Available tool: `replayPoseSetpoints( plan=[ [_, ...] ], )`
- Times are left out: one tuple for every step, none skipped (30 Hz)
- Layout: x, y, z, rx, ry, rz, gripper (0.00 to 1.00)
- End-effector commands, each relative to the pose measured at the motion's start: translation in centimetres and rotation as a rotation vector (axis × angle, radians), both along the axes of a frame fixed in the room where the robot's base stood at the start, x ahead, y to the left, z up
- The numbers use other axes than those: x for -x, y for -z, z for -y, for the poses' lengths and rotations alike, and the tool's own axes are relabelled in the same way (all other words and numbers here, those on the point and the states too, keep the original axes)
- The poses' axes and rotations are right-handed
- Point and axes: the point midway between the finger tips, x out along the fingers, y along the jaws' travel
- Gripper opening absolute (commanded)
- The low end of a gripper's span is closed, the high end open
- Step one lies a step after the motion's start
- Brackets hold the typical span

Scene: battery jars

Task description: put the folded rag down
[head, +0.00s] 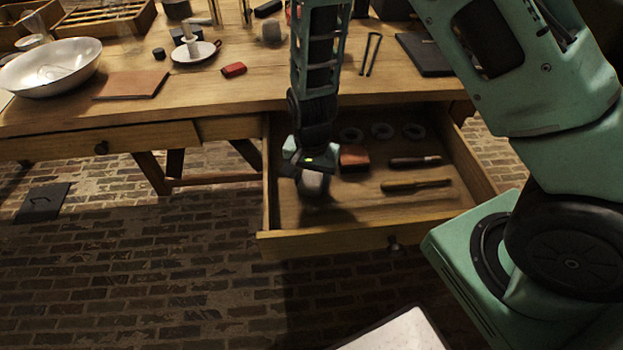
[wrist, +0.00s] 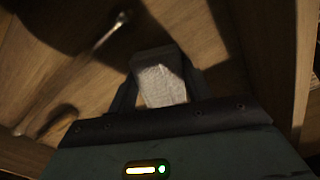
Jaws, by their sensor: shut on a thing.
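The folded rag (wrist: 160,84) is pale grey-white and sits between the two fingers of my gripper (wrist: 158,95) in the wrist view. My gripper is shut on it. In the head view my gripper (head: 313,178) points down into the left part of the open drawer (head: 345,215). The rag shows there as a greyish lump (head: 313,184) under the gripper, partly hidden by it. I cannot tell whether the rag touches the drawer floor.
The table above holds a white bowl (head: 50,66) and a candle holder (head: 193,50).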

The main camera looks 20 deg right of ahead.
Motion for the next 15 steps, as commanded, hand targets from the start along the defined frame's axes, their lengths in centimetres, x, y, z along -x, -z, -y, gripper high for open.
replayPoseSetpoints(
  plan=[
    [-0.03,0.04,-0.02,-0.001,0.0,0.001,0.25],
    [-0.03,0.0,-0.02,-0.001,0.0,0.001,0.25],
    [-0.03,-0.03,-0.02,0.0,0.0,0.001,0.25],
    [-0.03,-0.04,-0.02,0.0,0.0,0.001,0.25],
    [-0.03,-0.04,-0.02,0.0,0.0,0.001,0.25],
    [-0.03,-0.02,-0.02,0.0,0.0,0.001,0.25],
    [-0.03,0.03,-0.02,-0.001,0.0,0.001,0.25],
    [-0.01,0.12,-0.02,-0.001,0.0,0.001,0.25],
    [-0.01,0.26,-0.01,0.0,0.0,0.0,0.25],
    [-0.01,0.36,-0.01,0.0,0.0,0.0,0.25],
    [-0.02,0.3,-0.01,-0.001,0.0,0.001,0.55],
    [-0.02,0.26,-0.01,-0.001,0.0,0.001,0.67],
    [-0.01,0.25,-0.02,-0.001,0.0,0.001,0.72],
    [-0.01,0.25,-0.02,-0.001,0.0,0.001,0.72],
    [-0.02,0.25,-0.01,-0.001,0.0,0.001,0.72]
  ],
)
